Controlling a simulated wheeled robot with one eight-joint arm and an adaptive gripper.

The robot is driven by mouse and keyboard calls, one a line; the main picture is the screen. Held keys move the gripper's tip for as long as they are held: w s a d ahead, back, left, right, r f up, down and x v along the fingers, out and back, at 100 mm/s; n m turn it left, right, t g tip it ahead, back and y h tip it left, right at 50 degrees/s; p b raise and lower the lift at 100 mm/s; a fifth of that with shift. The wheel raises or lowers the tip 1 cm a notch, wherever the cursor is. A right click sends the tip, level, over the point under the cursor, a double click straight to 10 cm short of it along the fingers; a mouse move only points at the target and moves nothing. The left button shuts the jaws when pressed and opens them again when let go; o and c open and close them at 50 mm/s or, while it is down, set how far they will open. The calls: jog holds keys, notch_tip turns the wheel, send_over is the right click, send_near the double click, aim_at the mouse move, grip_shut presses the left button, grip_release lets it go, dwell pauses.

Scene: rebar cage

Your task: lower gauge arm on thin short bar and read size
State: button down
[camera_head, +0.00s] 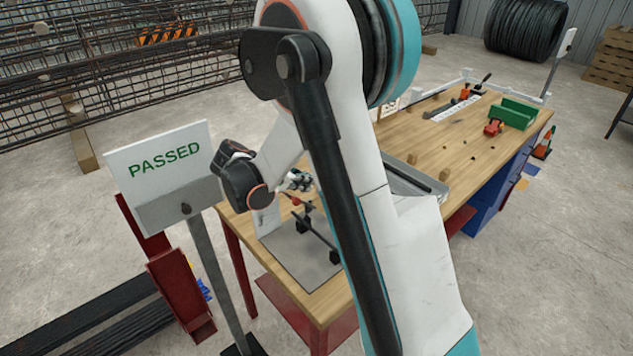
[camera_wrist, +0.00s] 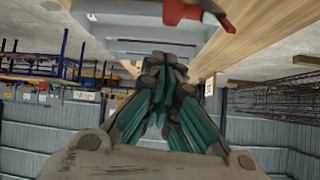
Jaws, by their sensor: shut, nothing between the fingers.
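My gripper (camera_head: 299,182) is over the near left end of the workbench in the head view, partly hidden by my arm. In the wrist view its teal fingers (camera_wrist: 172,62) are closed together with nothing between them. Just below it in the head view is a small red part (camera_head: 297,200), which seems to belong to the gauge. A dark thin bar (camera_head: 319,236) rests on black blocks over a grey plate (camera_head: 291,258). A red piece with a pointed end (camera_wrist: 190,12) shows at the top of the wrist view. I cannot tell whether the gripper touches it. No size reading is legible.
A white upright panel (camera_head: 267,216) stands on the plate's left side. A "PASSED" sign (camera_head: 160,158) on a post stands left of the workbench (camera_head: 428,143). A grey tray (camera_head: 412,181) lies behind my arm. A green bin (camera_head: 513,113) sits at the far end.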

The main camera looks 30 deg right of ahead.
jog(key=s+a+f+b, duration=0.1)
jog(key=a+f+b, duration=0.3)
jog(key=a+f, duration=0.3)
jog(key=shift+s+a, duration=0.15)
jog(key=shift+a, duration=0.65)
jog(key=shift+r, duration=0.15)
